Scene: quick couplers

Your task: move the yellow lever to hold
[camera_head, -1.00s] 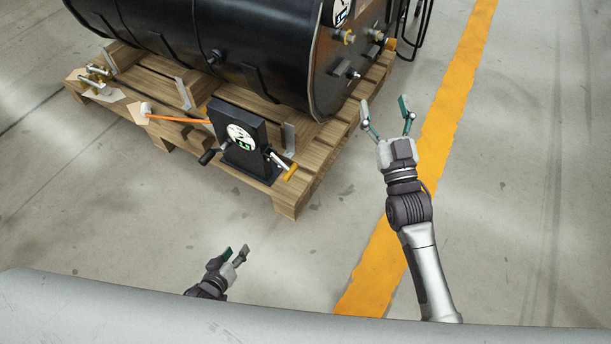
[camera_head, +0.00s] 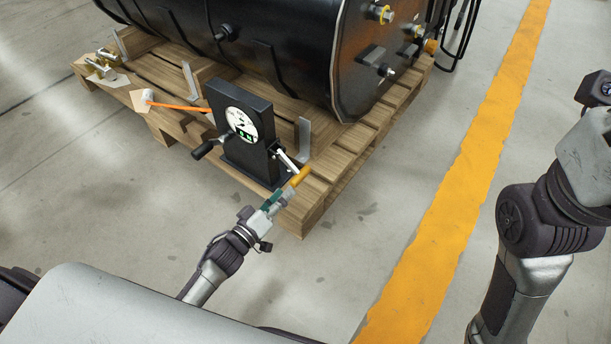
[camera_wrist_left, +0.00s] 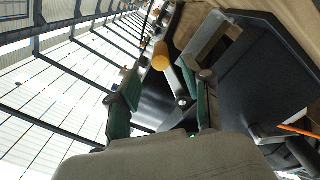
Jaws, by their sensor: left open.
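The yellow lever (camera_head: 300,176) has a yellow grip on a silver shaft, at the right side of a black gauge stand (camera_head: 248,155). The shaft slants down and right from its pivot. My left gripper (camera_head: 279,199) is just below the grip, close to it. In the left wrist view the fingers (camera_wrist_left: 165,103) are spread, and the yellow grip (camera_wrist_left: 160,57) shows beyond and between the fingertips. I cannot tell whether a finger touches it. A dial faces me on the stand, with a green label whose text is too small to read. My right gripper's fingers are out of view.
The stand is on a wooden pallet (camera_head: 345,165) under a large black tank (camera_head: 285,45). A black-handled lever (camera_head: 205,149) sticks out left of the stand. An orange rod (camera_head: 175,105) and brass fittings (camera_head: 103,64) lie farther left. Floor in front of the pallet is clear.

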